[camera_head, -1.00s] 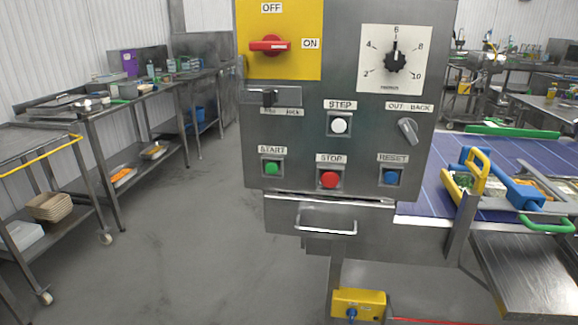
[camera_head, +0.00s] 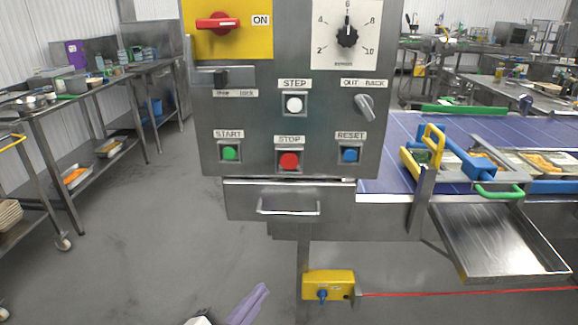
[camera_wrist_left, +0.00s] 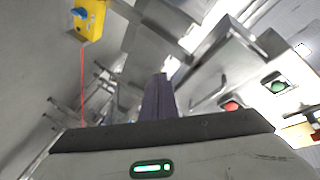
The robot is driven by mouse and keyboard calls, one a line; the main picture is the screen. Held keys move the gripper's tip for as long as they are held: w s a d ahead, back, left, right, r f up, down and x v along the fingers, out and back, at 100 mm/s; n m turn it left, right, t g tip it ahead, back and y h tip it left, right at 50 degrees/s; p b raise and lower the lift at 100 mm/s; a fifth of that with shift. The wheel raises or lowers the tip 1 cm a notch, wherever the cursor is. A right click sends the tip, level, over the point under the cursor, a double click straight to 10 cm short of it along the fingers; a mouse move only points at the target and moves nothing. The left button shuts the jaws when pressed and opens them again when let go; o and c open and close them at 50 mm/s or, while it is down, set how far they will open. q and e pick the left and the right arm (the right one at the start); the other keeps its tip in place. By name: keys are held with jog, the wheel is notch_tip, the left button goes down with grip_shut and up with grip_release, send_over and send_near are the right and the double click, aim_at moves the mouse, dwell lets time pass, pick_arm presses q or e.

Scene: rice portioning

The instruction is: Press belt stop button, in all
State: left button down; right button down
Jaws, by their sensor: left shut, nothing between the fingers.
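The red STOP button (camera_head: 289,161) sits at the bottom middle of the grey control panel (camera_head: 250,110), between the green START button (camera_head: 229,152) and the blue RESET button (camera_head: 350,155). In the left wrist view, the red button (camera_wrist_left: 231,106) and green button (camera_wrist_left: 278,87) show at the right. My left gripper (camera_head: 262,290) is at the bottom of the head view, below the panel and apart from it. Its fingers (camera_wrist_left: 158,80) are together with nothing between them, pointing up in the wrist view. My right gripper is in neither view.
A handle (camera_head: 289,211) juts out under the panel. A yellow box (camera_head: 328,285) with a red cord (camera_head: 450,293) is low down. The blue belt (camera_head: 385,160) with trays and a metal chute (camera_head: 495,240) lies right.

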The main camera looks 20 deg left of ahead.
pick_arm(q)
jog(key=w+d+r+m+t+h, duration=0.1)
jog(key=d+r+m+t+h, duration=0.1)
jog(key=r+m, duration=0.5)
jog(key=w+d+r+m+t+h+b, duration=0.1)
jog(key=r+m+h, duration=0.4)
jog(key=r, duration=1)
jog(key=d+m+t, duration=0.1)
jog(key=m, duration=0.2)
jog(key=shift+w+d+t, duration=0.25)
jog(key=shift+w+t, duration=0.05)
jog(key=shift+w, duration=0.1)
jog(key=b, duration=0.2)
send_near(289, 160)
jog(key=shift+w+d+r, duration=0.75)
jog(key=shift+w+d, duration=0.15)
jog(key=shift+d, duration=0.1)
jog(key=shift+w+d+r, duration=0.75)
jog(key=shift+w+d, duration=0.15)
jog(key=shift+d, duration=0.05)
jog(key=shift+w, duration=0.15)
jog(key=shift+w+a, duration=0.1)
jog(key=shift+w, duration=0.15)
